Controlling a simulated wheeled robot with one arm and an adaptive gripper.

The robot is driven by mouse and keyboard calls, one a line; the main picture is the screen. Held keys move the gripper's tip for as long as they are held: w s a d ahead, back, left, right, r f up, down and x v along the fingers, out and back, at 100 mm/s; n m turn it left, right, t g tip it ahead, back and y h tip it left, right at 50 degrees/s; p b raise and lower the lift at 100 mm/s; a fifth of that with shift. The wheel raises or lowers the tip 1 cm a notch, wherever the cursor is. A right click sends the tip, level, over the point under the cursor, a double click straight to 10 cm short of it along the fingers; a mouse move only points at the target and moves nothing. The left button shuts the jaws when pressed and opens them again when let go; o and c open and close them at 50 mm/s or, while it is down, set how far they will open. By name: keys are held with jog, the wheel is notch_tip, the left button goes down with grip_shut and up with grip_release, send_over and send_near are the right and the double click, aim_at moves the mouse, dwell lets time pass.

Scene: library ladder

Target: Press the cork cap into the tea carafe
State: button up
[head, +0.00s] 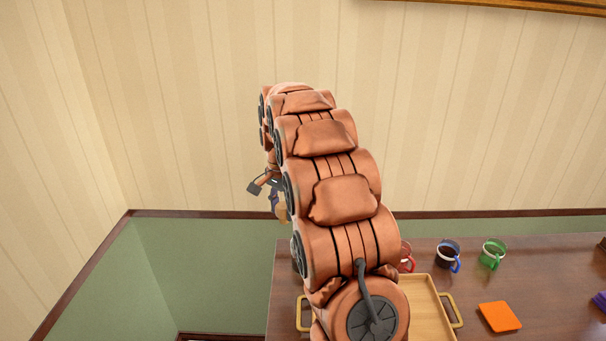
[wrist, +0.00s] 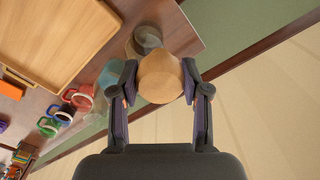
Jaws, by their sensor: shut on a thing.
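My gripper (wrist: 160,84) is shut on the tan, round cork cap (wrist: 160,77), with one finger on each side of it. In the head view my gripper (head: 268,188) hangs left of my arm, with the cork cap (head: 282,212) low between its fingers, above the table's far left part. In the wrist view a pale, see-through vessel (wrist: 111,78), which looks like the tea carafe, stands on the table beside the cap, partly hidden by a finger. I cannot make out its mouth. My arm hides that spot in the head view.
A wooden tray (head: 421,283) with yellow handles sits on the brown table (head: 550,275). A red mug (head: 405,256), blue-handled mug (head: 448,253) and green mug (head: 493,253) line the back. An orange square (head: 499,316) lies right. A grey round vessel (wrist: 147,38) stands near the table edge.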

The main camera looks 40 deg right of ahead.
jog(key=s+d+r+m+p, duration=0.2)
jog(key=d+r+m, duration=0.2)
jog(key=d+r, duration=0.1)
jog(key=shift+d+r+m, duration=0.25)
jog(key=shift+r+m, duration=0.05)
jog(key=shift+r, duration=0.35)
jog(key=shift+w+a+f, duration=0.1)
jog(key=shift+a, duration=0.05)
jog(key=shift+f+b, duration=1.3)
jog(key=shift+f, duration=1.55)
jog(key=shift+b, duration=0.45)
jog(key=shift+f+b, duration=0.85)
jog(key=shift+f, duration=0.95)
jog(key=o, duration=1)
jog(key=shift+o, duration=0.2)
